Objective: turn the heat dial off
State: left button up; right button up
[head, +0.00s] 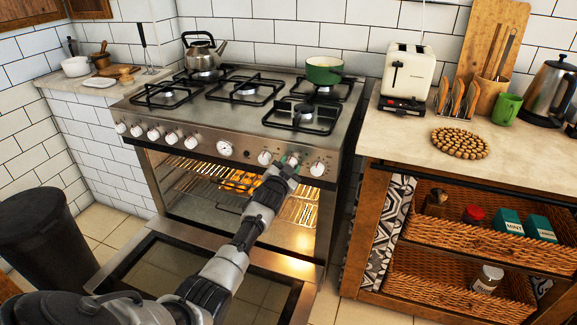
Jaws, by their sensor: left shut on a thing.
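The stove (217,160) has a row of white-capped dials along its front panel. My left gripper (290,163) reaches up from the lower left to the right part of this row. It is shut on a dial there, which I take as the heat dial (293,158); my fingers hide most of it, and I cannot read its setting. One free dial (264,158) is just left of my gripper and another (317,169) just right of it. The oven interior (215,182) is lit, with food on a rack. My right gripper is not in view.
The oven door (125,258) hangs open and low in front of the stove, under my left arm. A green pot (323,72) and a kettle (202,52) stand on the hob. A wooden counter unit (372,220) is close on the right. A dark bin (45,235) stands left.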

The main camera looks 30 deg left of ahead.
pick_arm(q)
jog(key=shift+f+n, duration=0.15)
jog(key=shift+n, duration=0.15)
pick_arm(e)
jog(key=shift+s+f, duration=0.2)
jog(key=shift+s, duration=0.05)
pick_arm(q)
jog(key=o, duration=0.9)
jog(key=shift+s, duration=0.1)
jog(key=p+v, duration=0.2)
jog(key=v, duration=0.8)
jog(key=shift+s+d, duration=0.2)
jog(key=shift+s, duration=0.1)
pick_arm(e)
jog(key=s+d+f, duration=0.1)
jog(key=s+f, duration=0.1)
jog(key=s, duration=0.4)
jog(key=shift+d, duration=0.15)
